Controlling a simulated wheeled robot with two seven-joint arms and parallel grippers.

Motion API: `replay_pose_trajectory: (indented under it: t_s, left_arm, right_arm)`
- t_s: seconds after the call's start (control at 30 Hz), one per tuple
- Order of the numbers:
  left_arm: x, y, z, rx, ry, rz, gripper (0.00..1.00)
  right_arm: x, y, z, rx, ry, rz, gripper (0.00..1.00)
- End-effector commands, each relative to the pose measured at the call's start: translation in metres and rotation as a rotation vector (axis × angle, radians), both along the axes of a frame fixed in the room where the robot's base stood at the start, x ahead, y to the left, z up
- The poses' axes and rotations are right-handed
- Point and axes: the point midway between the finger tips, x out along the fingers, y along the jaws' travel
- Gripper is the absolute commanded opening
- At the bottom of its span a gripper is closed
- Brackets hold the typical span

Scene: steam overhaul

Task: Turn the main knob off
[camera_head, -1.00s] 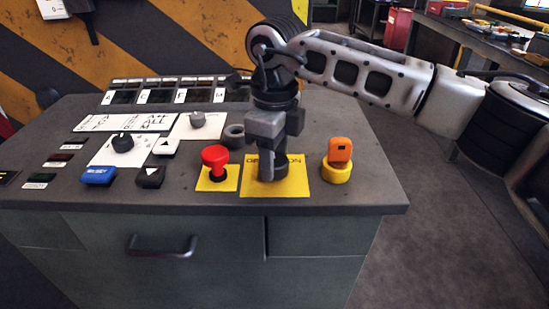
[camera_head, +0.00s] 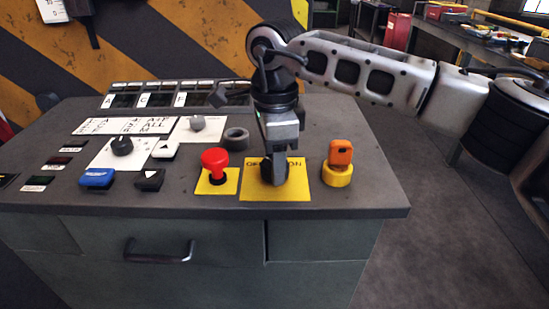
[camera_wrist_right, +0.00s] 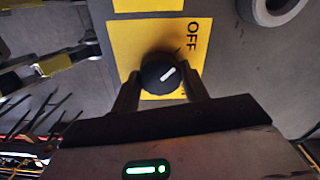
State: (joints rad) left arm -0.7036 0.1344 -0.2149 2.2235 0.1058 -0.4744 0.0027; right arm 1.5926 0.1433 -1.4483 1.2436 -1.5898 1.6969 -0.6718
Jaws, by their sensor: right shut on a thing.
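The main knob (camera_wrist_right: 160,74) is a round black knob with a white pointer mark. It sits on a yellow plate (camera_wrist_right: 122,40) in the right wrist view, where the plate's OFF lettering shows above and right of the knob. The white mark slants up and right there, toward the OFF side. My right gripper (camera_wrist_right: 161,84) has a finger on each side of the knob and is shut on it. In the head view my right gripper (camera_head: 275,170) points straight down over the yellow plate (camera_head: 258,190) and mostly hides the knob. My left gripper is not in view.
A red mushroom button (camera_head: 215,160) stands just left of the plate. An orange key-like piece on a yellow base (camera_head: 338,175) stands close on the right. A dark ring (camera_head: 237,137) is behind left. Other switches, including a blue one (camera_head: 97,177), fill the console's left.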

Motion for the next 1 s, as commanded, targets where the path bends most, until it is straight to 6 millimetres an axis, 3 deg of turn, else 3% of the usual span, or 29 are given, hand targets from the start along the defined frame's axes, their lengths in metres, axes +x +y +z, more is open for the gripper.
replay_pose_trajectory:
  t_s: [0.43, 0.47, 0.5, 0.53, 0.83, 1.0]
  left_arm:
    - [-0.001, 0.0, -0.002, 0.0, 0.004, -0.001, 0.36]
    - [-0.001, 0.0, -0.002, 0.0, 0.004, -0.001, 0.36]
    - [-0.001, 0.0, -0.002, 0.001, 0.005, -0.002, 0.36]
    - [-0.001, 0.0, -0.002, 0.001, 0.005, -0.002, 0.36]
    - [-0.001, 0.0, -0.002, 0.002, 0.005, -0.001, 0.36]
    - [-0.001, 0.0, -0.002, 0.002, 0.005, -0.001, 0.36]
  right_arm:
    - [0.0, 0.0, 0.002, 0.002, -0.004, 0.013, 0.22]
    - [0.0, 0.0, 0.002, 0.002, -0.004, 0.013, 0.53]
    - [0.0, 0.0, 0.002, 0.001, -0.004, 0.013, 0.64]
    - [0.0, 0.0, 0.002, 0.001, -0.004, 0.012, 0.66]
    - [0.0, 0.0, 0.002, 0.0, -0.002, 0.011, 0.66]
    - [0.001, 0.0, 0.021, 0.0, -0.005, 0.009, 0.66]
